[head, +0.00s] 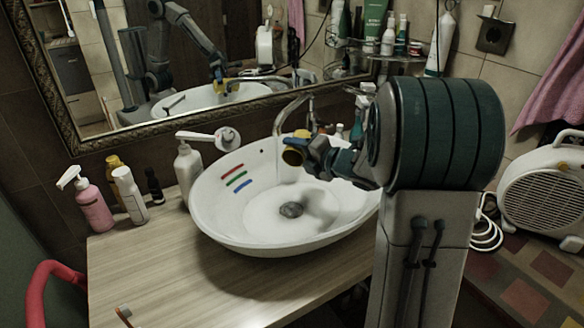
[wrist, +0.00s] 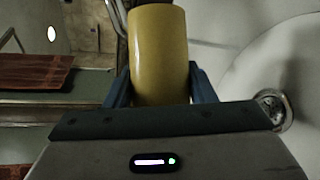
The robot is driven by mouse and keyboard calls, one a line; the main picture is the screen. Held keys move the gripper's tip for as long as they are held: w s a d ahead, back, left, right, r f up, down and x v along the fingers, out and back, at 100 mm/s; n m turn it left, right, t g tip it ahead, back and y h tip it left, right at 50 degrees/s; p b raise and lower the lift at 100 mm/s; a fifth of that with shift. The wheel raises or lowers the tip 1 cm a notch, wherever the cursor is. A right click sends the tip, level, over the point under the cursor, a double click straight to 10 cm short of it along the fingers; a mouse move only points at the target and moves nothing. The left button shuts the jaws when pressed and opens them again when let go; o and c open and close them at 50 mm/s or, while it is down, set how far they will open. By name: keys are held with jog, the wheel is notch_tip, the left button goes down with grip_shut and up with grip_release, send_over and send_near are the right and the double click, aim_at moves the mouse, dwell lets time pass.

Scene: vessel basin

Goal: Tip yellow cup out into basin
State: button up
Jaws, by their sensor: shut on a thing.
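The yellow cup (head: 296,146) is held above the white basin (head: 215,213), over its back part near the faucet (head: 291,108). My gripper (head: 306,150) is shut on the cup. In the wrist view the cup (wrist: 158,55) stands between the two blue fingers of my gripper (wrist: 158,88). The basin's metal drain (head: 291,210) is below and also shows at the right of the wrist view (wrist: 272,108).
A white pump bottle (head: 188,170) stands left of the basin. A pink pump bottle (head: 92,205) and several smaller bottles stand further left. The framed mirror (head: 215,50) is behind. The counter's front left (head: 160,270) is mostly clear. A corner shelf (head: 375,55) holds toiletries.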

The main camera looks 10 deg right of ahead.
jog(key=shift+w+d+f+m+g+p, duration=0.15)
jog(key=shift+m+g+p, duration=0.45)
jog(key=shift+p, duration=2.2)
jog(key=shift+w+d+m+g+p, duration=0.1)
jog(key=shift+w+m+g+p, duration=0.45)
jog(key=shift+p, duration=2.2)
